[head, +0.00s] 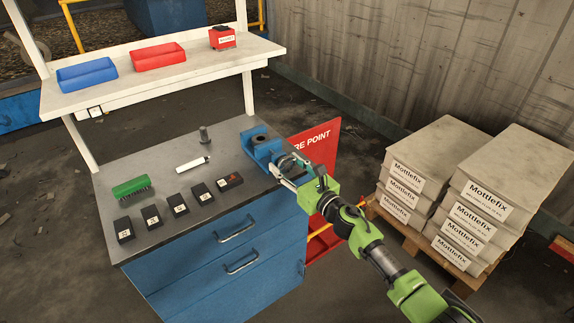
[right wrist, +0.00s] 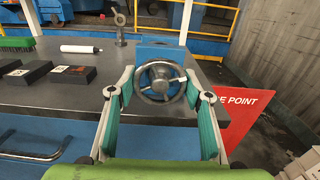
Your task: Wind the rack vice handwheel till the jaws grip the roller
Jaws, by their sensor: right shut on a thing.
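The blue rack vice (head: 262,146) stands at the right end of the grey bench top; its body also shows behind the wheel in the right wrist view (right wrist: 160,48). The grey metal handwheel (right wrist: 161,83), with spokes and a hub, faces the right wrist camera. My right gripper (head: 291,168) reaches in from the right, its two fingers (right wrist: 159,92) on opposite sides of the wheel rim, shut on it. A small dark shape sits at the top of the vice; I cannot tell if it is the roller. The jaw gap is not clear. My left gripper is out of view.
On the bench lie a green brush (head: 131,187), a white tube (head: 193,165), a grey upright metal piece (head: 205,134) and several black blocks (head: 178,204). A red sign panel (head: 320,150) stands close right of the vice. Stacked Mottlefix boxes (head: 400,190) are further right.

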